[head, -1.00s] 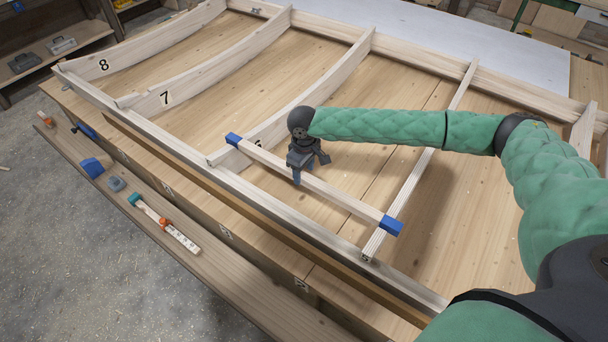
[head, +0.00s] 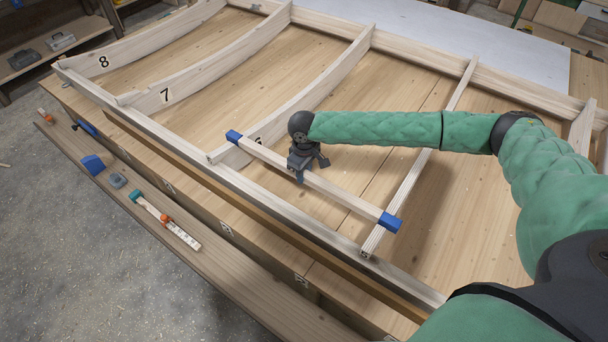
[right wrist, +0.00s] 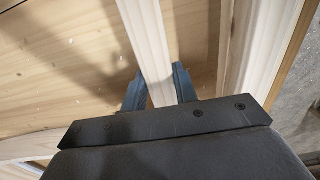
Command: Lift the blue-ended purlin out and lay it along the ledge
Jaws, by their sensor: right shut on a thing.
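The purlin (head: 340,194) is a pale wooden bar with blue ends, lying diagonally inside the frame near its front rail. Its left blue end (head: 233,136) is by the rib marked 6 and its right blue end (head: 390,222) is by the rib at the right. My right gripper (head: 301,176) is shut on the purlin near its middle. In the right wrist view the blue fingers (right wrist: 160,90) stand on both sides of the purlin (right wrist: 148,45). The ledge (head: 140,185) runs along the front of the bench, below the frame. My left gripper is not in view.
The frame's front rail (head: 150,133) lies between the purlin and the ledge. On the ledge are a blue block (head: 92,164), a grey piece (head: 117,181), a teal-headed tool (head: 137,196) and a folding rule (head: 180,233). The ledge's lower right part looks clear.

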